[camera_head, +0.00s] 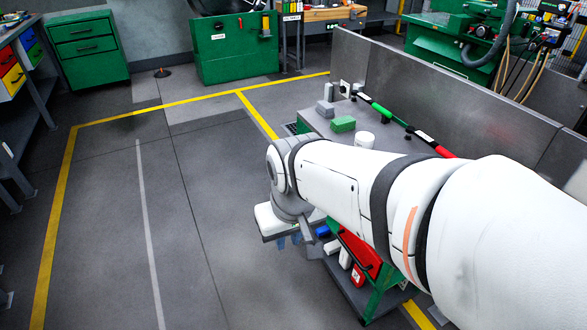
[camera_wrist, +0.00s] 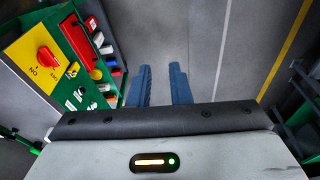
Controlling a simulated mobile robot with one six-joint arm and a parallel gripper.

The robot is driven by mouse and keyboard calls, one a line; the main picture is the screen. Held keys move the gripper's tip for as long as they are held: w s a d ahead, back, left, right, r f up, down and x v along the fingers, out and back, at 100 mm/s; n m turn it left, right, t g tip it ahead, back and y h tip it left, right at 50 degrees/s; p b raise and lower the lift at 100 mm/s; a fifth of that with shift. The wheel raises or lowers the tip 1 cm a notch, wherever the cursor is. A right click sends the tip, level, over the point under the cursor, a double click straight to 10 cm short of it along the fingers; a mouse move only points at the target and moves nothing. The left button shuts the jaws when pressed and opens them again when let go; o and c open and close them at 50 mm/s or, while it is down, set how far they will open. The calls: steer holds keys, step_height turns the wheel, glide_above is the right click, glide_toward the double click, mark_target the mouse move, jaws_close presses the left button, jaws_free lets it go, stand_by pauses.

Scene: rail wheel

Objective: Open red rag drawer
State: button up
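A red drawer front (camera_head: 360,252) with a dark handle bar is set in the green cart under my arm, partly hidden by the arm. The same red front (camera_wrist: 76,38) shows at the upper left of the wrist view and looks shut. My gripper (camera_head: 288,240) points down beside the cart, to the left of the red front in the head view. In the wrist view my gripper (camera_wrist: 160,82) has two blue fingers apart with only floor between them. It is open, empty and apart from the drawer. No rag label is readable.
A yellow panel with a red knob (camera_wrist: 45,60) is beside the red front. The cart's lower shelf holds bottles (camera_wrist: 108,60). The floor (camera_head: 110,210) left of my gripper is clear.

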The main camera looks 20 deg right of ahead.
steer(key=w+a+f+t+y+b, duration=0.1)
steer(key=w+f+t+b, duration=0.15)
steer(key=w+f, duration=0.45)
steer(key=w+f+t+b, duration=0.1)
steer(key=w+f+b, duration=0.3)
steer(key=w, duration=0.5)
steer(key=w+d+f+t+h+b, duration=0.1)
steer(key=w+d+f+h+b, duration=0.15)
steer(key=w+d+f, duration=0.4)
steer(key=w+d+f+t+h+b, duration=0.1)
steer(key=w+d+f+h+b, duration=0.2)
steer(key=f, duration=0.6)
steer(key=g+h+b, duration=0.3)
steer(key=h+b, duration=0.2)
steer(key=h, duration=0.2)
glide_toward(353, 254)
steer(key=w+a, duration=0.3)
steer(key=w, duration=0.6)
steer(key=s+d+f+g+h+b, duration=0.3)
steer(key=s+d+f+g+h, duration=0.1)
steer(key=s, duration=0.2)
steer(key=shift+n, duration=0.4)
steer(key=b+x, duration=0.1)
steer(key=x, duration=0.6)
steer(key=shift+s+d+b, duration=0.1)
steer(key=shift+d+b, duration=0.1)
steer(key=shift+b, duration=0.2)
